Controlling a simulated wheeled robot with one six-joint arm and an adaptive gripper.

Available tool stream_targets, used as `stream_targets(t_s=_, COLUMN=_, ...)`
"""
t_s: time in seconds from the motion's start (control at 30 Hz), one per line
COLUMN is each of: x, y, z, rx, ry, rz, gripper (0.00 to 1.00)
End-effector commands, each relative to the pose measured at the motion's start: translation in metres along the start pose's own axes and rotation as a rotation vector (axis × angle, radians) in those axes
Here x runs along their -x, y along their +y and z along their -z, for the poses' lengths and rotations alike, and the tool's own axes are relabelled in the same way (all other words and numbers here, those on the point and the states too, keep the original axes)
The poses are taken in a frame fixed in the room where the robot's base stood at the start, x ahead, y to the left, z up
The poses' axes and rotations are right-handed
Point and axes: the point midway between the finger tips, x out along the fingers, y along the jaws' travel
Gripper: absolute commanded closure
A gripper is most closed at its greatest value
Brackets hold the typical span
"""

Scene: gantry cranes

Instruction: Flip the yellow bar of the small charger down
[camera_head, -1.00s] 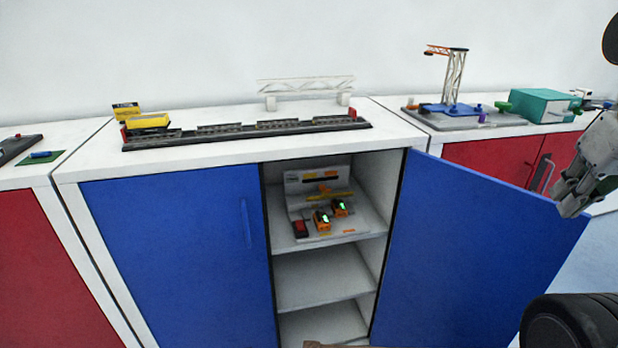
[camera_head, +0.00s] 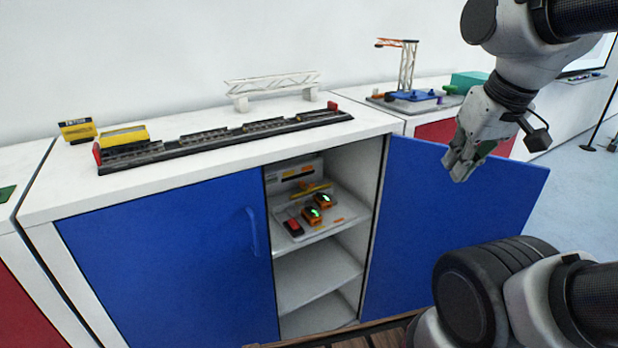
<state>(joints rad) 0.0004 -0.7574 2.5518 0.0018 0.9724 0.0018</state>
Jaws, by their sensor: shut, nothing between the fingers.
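The small charger (camera_head: 298,230) stands on the top shelf inside the open blue cabinet. It has a pale base and back panel. A yellow bar (camera_head: 311,191) lies across its rear part, above two orange and black units (camera_head: 323,200) with green lights. A red block (camera_head: 293,227) is at its front left. The bar's exact tilt is too small to tell. My gripper (camera_head: 457,172) is shut and empty. In the picture it is to the right of the charger, in front of the open blue door, and apart from both.
The right blue door (camera_head: 440,230) stands open; the left blue door (camera_head: 165,260) is closed. A track with a yellow wagon (camera_head: 124,138) and a white truss (camera_head: 272,88) are on the cabinet top. A crane model (camera_head: 408,70) stands farther right. Lower shelves are empty.

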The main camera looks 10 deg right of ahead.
Motion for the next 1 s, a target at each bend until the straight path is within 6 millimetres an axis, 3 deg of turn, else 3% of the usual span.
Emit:
stream_targets(t_s=0.17, x=-0.011, y=-0.002, z=0.001, rx=0.011, ry=-0.052, rz=0.004, gripper=1.00)
stream_targets(t_s=0.27, x=-0.033, y=-0.006, z=0.003, rx=0.028, ry=-0.140, rz=0.007, gripper=1.00)
stream_targets(t_s=0.37, x=-0.067, y=-0.011, z=0.009, rx=0.054, ry=-0.241, rz=0.007, gripper=1.00)
stream_targets(t_s=0.57, x=-0.159, y=-0.023, z=0.038, rx=0.116, ry=-0.324, rz=0.005, gripper=1.00)
stream_targets(t_s=0.7, x=-0.238, y=-0.037, z=0.063, rx=0.165, ry=-0.272, rz=0.015, gripper=1.00)
stream_targets(t_s=0.9, x=-0.356, y=-0.072, z=0.117, rx=0.230, ry=0.002, rz=0.071, gripper=1.00)
stream_targets(t_s=1.0, x=-0.386, y=-0.093, z=0.156, rx=0.247, ry=0.221, rz=0.117, gripper=1.00)
